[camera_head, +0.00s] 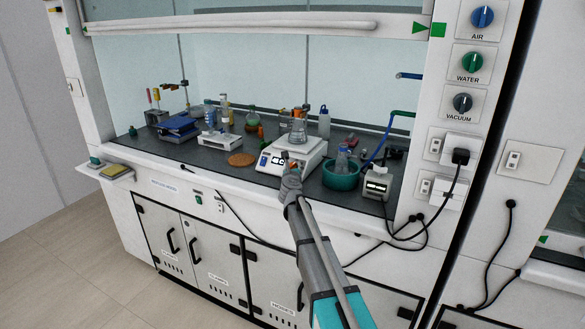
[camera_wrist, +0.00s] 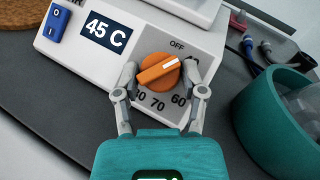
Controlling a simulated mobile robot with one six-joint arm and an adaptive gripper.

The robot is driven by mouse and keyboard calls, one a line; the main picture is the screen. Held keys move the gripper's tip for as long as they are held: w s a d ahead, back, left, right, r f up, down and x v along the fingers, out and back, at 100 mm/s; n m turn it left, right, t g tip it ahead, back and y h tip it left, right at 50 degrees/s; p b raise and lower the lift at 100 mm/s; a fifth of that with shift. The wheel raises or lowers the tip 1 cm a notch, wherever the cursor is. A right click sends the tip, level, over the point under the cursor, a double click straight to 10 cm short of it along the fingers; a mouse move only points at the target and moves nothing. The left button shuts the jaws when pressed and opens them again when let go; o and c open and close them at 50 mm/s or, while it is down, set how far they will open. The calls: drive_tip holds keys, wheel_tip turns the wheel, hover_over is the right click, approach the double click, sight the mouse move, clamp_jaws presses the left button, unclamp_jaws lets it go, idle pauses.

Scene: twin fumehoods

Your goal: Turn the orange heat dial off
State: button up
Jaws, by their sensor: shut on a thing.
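The orange heat dial (camera_wrist: 158,72) is on the front of the white hot plate (camera_wrist: 60,60), which also shows in the head view (camera_head: 312,160). The dial's white mark points right and slightly up, below and to the right of the printed OFF, toward a label partly hidden by a finger. The display (camera_wrist: 105,32) reads 45 C. My gripper (camera_wrist: 161,76) is shut on the dial, one finger on each side. In the head view my gripper (camera_head: 291,183) reaches the hot plate's front and hides the dial.
A blue switch (camera_wrist: 56,22) sits left of the display. A teal bowl (camera_wrist: 270,115) stands close on the right, with cables behind it. A flask (camera_head: 298,130) stands on the hot plate. A brown round mat (camera_head: 242,159) lies to its left.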

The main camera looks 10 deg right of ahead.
drive_tip(key=shift+d+n+y, duration=0.1)
drive_tip(key=shift+n+y, duration=0.5)
drive_tip(key=shift+n, duration=0.2)
drive_tip(key=o, duration=1.1)
drive_tip(key=shift+p, duration=0.3)
drive_tip(key=shift+f+m+h, duration=0.1)
drive_tip(key=shift+m+h, duration=0.2)
drive_tip(key=shift+m, duration=0.1)
drive_tip(key=shift+m+h+b, duration=0.7)
drive_tip(key=shift+m+h, duration=0.2)
drive_tip(key=shift+m, duration=0.4)
drive_tip(key=shift+w+a+m+h+b, duration=0.1)
drive_tip(key=shift+a+m+h+b, duration=0.15)
drive_tip(key=shift+m+h, duration=0.75)
drive_tip(key=v, duration=1.3)
drive_tip(key=shift+s, duration=0.45)
